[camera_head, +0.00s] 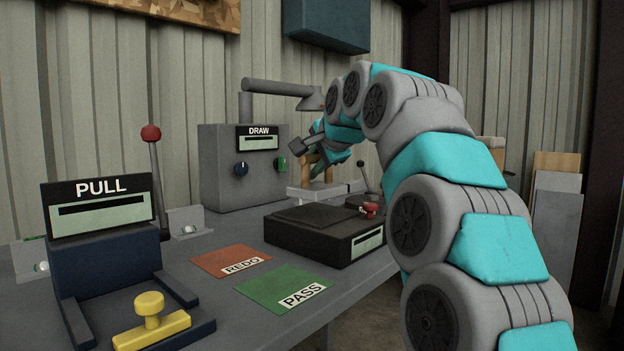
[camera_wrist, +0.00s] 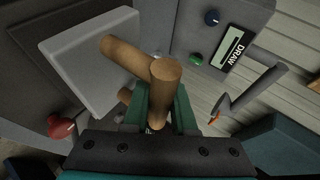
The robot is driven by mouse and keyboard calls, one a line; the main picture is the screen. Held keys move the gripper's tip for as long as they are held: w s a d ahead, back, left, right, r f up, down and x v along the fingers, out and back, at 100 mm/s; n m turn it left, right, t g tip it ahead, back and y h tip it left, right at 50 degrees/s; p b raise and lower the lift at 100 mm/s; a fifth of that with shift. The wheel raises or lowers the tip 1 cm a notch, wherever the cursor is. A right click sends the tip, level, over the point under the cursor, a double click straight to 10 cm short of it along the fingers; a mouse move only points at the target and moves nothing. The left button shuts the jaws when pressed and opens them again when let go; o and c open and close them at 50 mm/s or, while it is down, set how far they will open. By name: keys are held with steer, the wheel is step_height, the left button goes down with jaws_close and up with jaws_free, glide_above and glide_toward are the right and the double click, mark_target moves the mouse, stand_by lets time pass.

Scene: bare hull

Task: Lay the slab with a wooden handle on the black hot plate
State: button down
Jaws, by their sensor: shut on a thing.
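The light grey slab (camera_head: 303,193) with its wooden handle (camera_head: 313,167) is behind the black hot plate in the head view. My gripper (camera_head: 328,156) is shut on the handle, above the slab. In the wrist view, my gripper's green fingers (camera_wrist: 157,108) close around the wooden handle (camera_wrist: 125,53), and the slab (camera_wrist: 82,62) shows to the left. I cannot tell whether the slab touches the bench. The black hot plate (camera_head: 318,239) has a flat, empty dark top and a red knob (camera_head: 370,207). Part of the slab is hidden behind the hot plate and my arm.
The grey DRAW box (camera_head: 218,165) stands behind, with a pipe arm (camera_head: 275,88) reaching out above the slab. The red REDO mat (camera_head: 230,260) and green PASS mat (camera_head: 284,288) lie in front. The PULL station (camera_head: 103,250) with a yellow stamp (camera_head: 150,312) is at left.

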steer(key=shift+w+a+f+p, duration=0.1)
steer(key=shift+w+p, duration=0.1)
steer(key=shift+w, duration=0.7)
steer(key=shift+w+a+f+p, duration=0.1)
steer(key=shift+w+p, duration=0.05)
steer(key=shift+w, duration=0.7)
steer(key=shift+f, duration=1.65)
steer(key=shift+f+b, duration=0.35)
steer(key=shift+b, duration=0.1)
steer(key=c, duration=0.7)
jaws_free()
steer(key=shift+f, duration=0.1)
steer(key=shift+c, duration=0.2)
